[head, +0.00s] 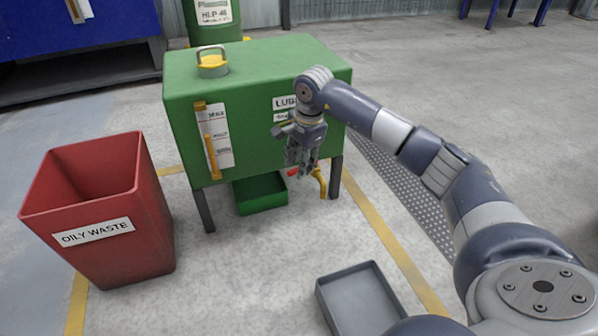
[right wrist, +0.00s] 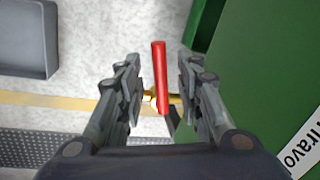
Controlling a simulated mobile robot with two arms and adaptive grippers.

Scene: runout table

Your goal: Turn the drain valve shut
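The drain valve has a red lever handle (right wrist: 160,75) and a yellow brass body (right wrist: 152,97); it sits low at the front right of the green lube tank (head: 245,65). In the head view the yellow spout (head: 321,182) hangs below the tank, and only a bit of the red handle (head: 293,172) shows beside my gripper. My right gripper (head: 302,165) points down in front of the tank, over the valve. In the right wrist view its open fingers (right wrist: 158,80) stand on either side of the red handle, with gaps on both sides. My left gripper is not seen.
A green drip tray (head: 262,193) lies under the tank. A red oily waste bin (head: 105,205) stands at the left. A grey tray (head: 358,302) is on the floor in front. A perforated metal strip (head: 400,187) and a yellow floor line run at the right.

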